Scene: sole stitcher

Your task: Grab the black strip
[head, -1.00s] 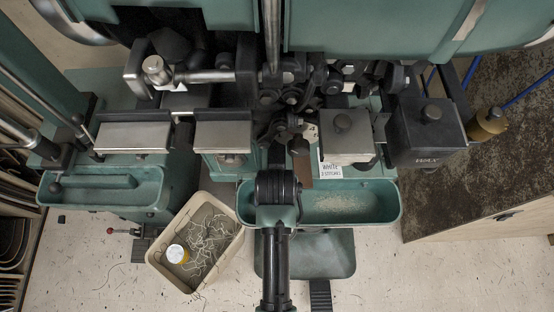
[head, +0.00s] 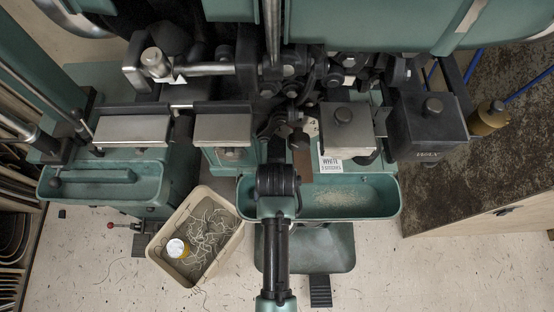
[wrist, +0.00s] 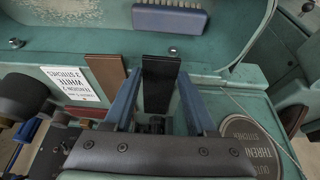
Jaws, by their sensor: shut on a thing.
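The black strip (wrist: 160,92) is a flat dark piece against the green machine surface in the wrist view. My gripper (wrist: 159,78) has its two blue fingers on either side of the strip and is shut on it. The strip's far end shows beyond the fingertips, and its near end runs down between the fingers toward the wrist. In the head view my own arm covers the gripper and the strip.
A brown strip (wrist: 108,86) and a white stitch label (wrist: 76,84) lie left of the gripper. A round labelled lid (wrist: 247,146) is on the right. The green tray (head: 350,205) and a beige bin (head: 232,240) flank my arm in the head view.

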